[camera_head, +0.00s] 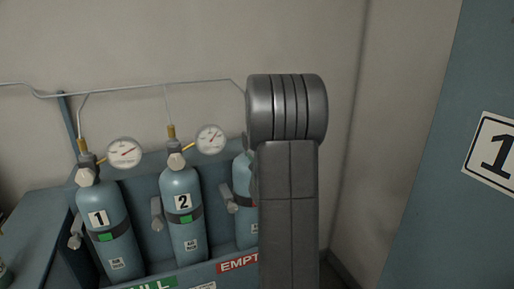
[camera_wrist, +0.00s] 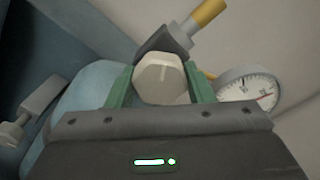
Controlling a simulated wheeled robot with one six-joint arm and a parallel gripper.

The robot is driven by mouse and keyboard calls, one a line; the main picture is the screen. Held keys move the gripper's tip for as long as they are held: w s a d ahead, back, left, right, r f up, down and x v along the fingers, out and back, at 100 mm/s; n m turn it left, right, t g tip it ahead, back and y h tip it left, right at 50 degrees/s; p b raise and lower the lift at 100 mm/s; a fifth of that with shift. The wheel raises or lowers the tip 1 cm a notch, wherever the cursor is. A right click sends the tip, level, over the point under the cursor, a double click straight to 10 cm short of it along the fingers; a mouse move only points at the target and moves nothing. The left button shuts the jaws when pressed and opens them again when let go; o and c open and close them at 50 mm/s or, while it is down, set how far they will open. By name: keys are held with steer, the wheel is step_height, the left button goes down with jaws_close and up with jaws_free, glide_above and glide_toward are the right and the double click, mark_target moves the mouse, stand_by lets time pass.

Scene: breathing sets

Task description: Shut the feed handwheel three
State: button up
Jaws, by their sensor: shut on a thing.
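In the wrist view, a pale faceted handwheel (camera_wrist: 160,78) sits between the two green fingers of my gripper (camera_wrist: 160,86), which is shut on it. The handwheel is on a dark valve body (camera_wrist: 165,42) with a brass fitting (camera_wrist: 208,14), above a blue cylinder (camera_wrist: 85,88). In the head view, the third cylinder (camera_head: 243,200) stands right of cylinder 2, largely hidden behind my grey arm. Its handwheel and my gripper are hidden there. No number on this cylinder is visible.
Cylinders 1 (camera_head: 104,222) and 2 (camera_head: 183,210) stand to the left with gauges (camera_head: 124,153) and (camera_head: 210,139). A gauge (camera_wrist: 248,90) is close right of my gripper. A thin pipe (camera_head: 150,84) runs along the wall. A blue door (camera_head: 450,180) is at right.

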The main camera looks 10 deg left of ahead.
steer(key=m+p, duration=0.1)
steer(key=m, duration=0.4)
steer(key=shift+p, duration=0.35)
steer(key=shift+f+m, duration=0.1)
steer(key=shift+m, duration=0.2)
steer(key=o, duration=1)
steer(key=shift+c, duration=0.2)
steer(key=v, duration=1.4)
